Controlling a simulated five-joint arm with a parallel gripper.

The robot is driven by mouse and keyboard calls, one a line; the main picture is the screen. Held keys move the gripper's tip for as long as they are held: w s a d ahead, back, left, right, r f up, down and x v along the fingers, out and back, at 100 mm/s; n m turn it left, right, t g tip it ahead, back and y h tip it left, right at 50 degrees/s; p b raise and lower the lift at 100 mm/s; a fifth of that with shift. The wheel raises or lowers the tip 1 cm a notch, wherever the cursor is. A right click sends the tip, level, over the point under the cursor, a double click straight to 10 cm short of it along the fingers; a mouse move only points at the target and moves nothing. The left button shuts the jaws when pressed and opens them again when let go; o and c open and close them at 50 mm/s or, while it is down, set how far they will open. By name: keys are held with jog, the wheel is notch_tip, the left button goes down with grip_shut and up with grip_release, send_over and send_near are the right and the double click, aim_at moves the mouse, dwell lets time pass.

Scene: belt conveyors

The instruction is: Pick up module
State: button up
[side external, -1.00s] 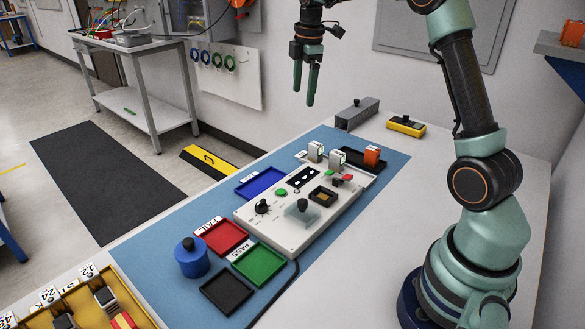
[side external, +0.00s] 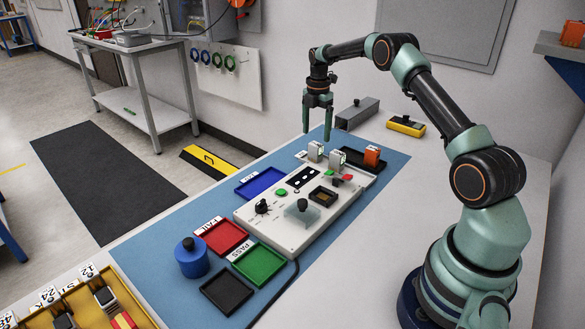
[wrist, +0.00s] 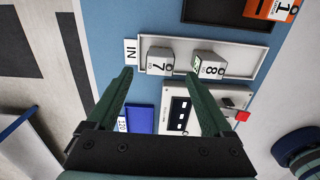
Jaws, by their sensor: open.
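Two grey modules stand in a row at the far end of the blue mat. Module 7 (side external: 316,151) also shows in the wrist view (wrist: 160,60), and module 8 (side external: 337,159) shows there to its right (wrist: 208,64). An orange module marked 1 (side external: 372,156) sits in a dark tray and shows at the top of the wrist view (wrist: 268,9). My gripper (side external: 317,134) is open and empty, pointing down above module 7. In the wrist view its fingertips (wrist: 160,75) lie on either side of module 7's column, apart from it.
A white test unit (side external: 270,233) stands on the blue mat. Blue (side external: 243,190), red (side external: 208,234), green (side external: 245,270) and black (side external: 213,289) trays lie around it. A grey block (side external: 357,114) and a yellow-black case (side external: 405,126) stand behind.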

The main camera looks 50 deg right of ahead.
aim_at(316, 144)
jog(key=shift+f, duration=2.85)
grip_shut()
jog(key=shift+r, duration=0.1)
notch_tip(316, 144, up, 20)
